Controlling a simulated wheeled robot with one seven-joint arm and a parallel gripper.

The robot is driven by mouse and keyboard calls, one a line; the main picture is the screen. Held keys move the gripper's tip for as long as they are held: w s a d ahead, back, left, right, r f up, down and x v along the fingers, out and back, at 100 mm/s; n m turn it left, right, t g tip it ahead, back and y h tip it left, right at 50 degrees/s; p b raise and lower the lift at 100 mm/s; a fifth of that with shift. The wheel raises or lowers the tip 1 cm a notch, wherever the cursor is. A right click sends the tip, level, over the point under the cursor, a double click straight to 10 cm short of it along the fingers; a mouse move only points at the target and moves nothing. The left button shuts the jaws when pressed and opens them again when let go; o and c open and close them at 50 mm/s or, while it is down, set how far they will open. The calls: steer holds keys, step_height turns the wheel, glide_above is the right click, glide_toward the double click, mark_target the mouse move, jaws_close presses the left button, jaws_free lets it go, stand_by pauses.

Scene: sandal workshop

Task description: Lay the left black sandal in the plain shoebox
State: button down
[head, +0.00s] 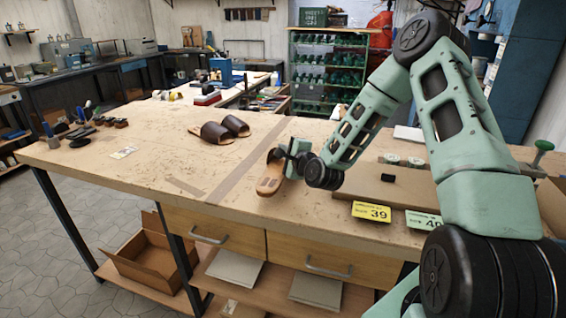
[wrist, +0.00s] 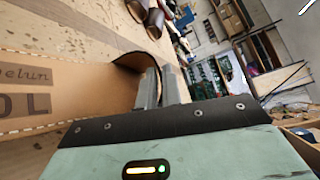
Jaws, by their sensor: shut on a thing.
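My gripper (head: 290,163) is shut on a sandal (head: 270,184) and holds it at the worktable's front part. The sandal has a tan footbed and a dark-edged strap. In the wrist view my gripper's fingers (wrist: 157,88) pinch the strap, and the footbed (wrist: 60,97) carries stamped letters, the last an L. The strap's outer face is mostly hidden, so its colour is hard to judge. An open, unmarked brown cardboard box (head: 122,268) stands on the low shelf at left. I cannot tell whether it is the plain shoebox.
A pair of dark brown sandals (head: 215,134) lies on the worktable (head: 120,182). Tools (head: 78,130) lie at its left end. A yellow 39 card (head: 371,211) and a pale 40 card (head: 423,220) stand at its right front. Another cardboard piece (head: 552,207) shows at far right.

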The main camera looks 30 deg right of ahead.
mark_target(279, 162)
steer(key=shift+f+p, duration=0.35)
steer(key=shift+f, duration=1.7)
steer(key=c, duration=1.6)
jaws_free()
steer(key=shift+f, duration=0.1)
steer(key=shift+o, duration=0.2)
